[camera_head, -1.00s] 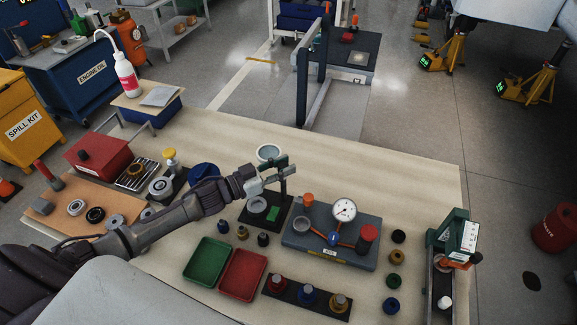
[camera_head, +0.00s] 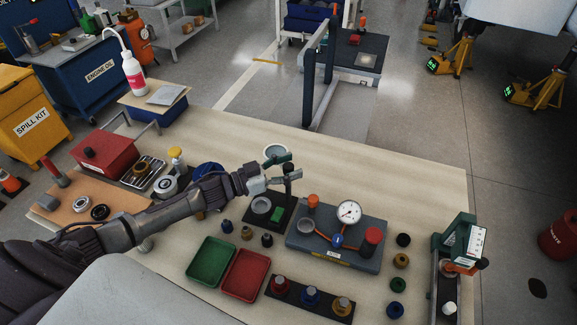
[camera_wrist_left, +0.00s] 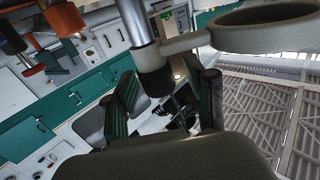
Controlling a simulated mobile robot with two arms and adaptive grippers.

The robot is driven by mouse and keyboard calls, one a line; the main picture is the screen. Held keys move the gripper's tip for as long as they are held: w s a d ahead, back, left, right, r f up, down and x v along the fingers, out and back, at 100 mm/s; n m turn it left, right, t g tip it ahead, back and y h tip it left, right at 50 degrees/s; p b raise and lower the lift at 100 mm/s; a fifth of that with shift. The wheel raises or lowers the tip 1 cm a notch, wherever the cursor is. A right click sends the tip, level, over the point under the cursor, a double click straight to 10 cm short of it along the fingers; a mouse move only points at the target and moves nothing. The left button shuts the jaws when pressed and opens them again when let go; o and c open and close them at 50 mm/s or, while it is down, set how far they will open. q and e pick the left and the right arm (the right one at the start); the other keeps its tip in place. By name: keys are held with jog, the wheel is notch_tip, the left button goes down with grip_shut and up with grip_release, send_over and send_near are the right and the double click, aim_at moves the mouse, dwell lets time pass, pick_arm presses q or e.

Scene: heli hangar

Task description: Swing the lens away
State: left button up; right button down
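The lens is a round ring with clear glass (camera_head: 275,151), at the far side of a small black stand (camera_head: 258,222) on the bench. In the left wrist view its ring (camera_wrist_left: 268,27) is at the upper right, joined by a short arm to an upright post (camera_wrist_left: 137,22) with a dark collar. My left gripper (camera_head: 284,168) is at the top of the stand, beside the lens. Its green fingers are apart in the left wrist view (camera_wrist_left: 168,105), with the post and collar in front of the gap. Contact cannot be told. My right gripper is not in view.
A grey block with a dial gauge (camera_head: 348,212) stands right of the lens stand. Green (camera_head: 211,262) and red (camera_head: 245,275) trays lie nearer. A green-and-white device (camera_head: 462,245) is at the right end. Bare bench lies behind the lens.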

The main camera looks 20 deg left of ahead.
pick_arm(q)
jog(key=shift+s+a, duration=0.15)
jog(key=shift+s, duration=0.1)
jog(key=v, duration=1.1)
jog(key=shift+a, duration=0.2)
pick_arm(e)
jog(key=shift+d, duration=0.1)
pick_arm(q)
jog(key=shift+s, duration=0.2)
